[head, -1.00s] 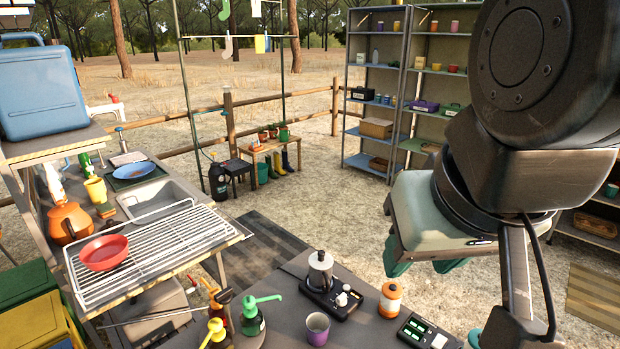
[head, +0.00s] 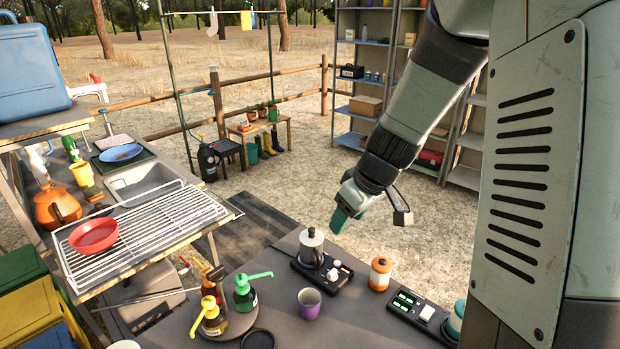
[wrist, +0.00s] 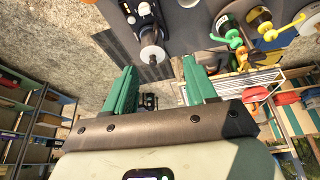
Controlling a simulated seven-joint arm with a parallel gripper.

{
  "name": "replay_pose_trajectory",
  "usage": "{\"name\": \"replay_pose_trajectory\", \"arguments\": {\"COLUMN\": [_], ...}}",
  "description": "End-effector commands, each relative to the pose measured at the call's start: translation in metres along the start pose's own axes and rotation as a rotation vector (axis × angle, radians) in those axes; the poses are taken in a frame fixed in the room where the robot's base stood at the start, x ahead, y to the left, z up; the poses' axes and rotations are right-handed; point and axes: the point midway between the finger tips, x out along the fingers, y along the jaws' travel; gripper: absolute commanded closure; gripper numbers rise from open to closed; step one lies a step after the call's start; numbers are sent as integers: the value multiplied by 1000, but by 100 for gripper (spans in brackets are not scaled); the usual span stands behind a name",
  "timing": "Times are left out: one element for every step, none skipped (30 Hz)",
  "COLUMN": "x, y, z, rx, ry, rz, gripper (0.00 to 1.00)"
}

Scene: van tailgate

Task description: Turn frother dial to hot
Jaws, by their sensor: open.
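The frother (head: 311,248) stands on the grey table, a silver jug with a dark lid on a black base (head: 322,279). Two pale knobs (head: 334,270) sit on the base to the right of the jug; which one is the dial and what its marks say are too small to tell. My gripper (head: 342,222), with green fingers, hangs above and beyond the frother, apart from it, open and empty. In the wrist view the open fingers (wrist: 158,72) point toward the jug (wrist: 152,54), which lies between and beyond their tips.
A purple cup (head: 309,304) is in front. Pump bottles (head: 245,293) stand to the left. Open ground lies behind the table.

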Motion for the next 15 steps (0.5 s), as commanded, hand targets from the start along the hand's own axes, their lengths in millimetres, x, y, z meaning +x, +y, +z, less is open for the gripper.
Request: {"name": "replay_pose_trajectory", "arguments": {"x": [28,40,57,68,78,90,98,105,113,117,120,124,126,128,132], "y": [10,15,20,24,27,31,33,34,36,38,38,39,39,39,39], "z": [7,9,12,16,19,22,25,27,30,32,33,34,34,35,35], "rx": [-11,-22,-37,-46,-55,-65,-72,-78,-84,-88,-91,-93,-95,-96,-97], "ry": [-5,-2,0,1,2,3,4,4,4,4,4,5,5,4,4], "rz": [-20,-25,-32,-36,-40,-44,-45,-48,-50,-50,-50,-51,-51,-52,-53], "gripper": [44,44,44,44,44,44,44,44,44,44,44,44,44,44,44]}}
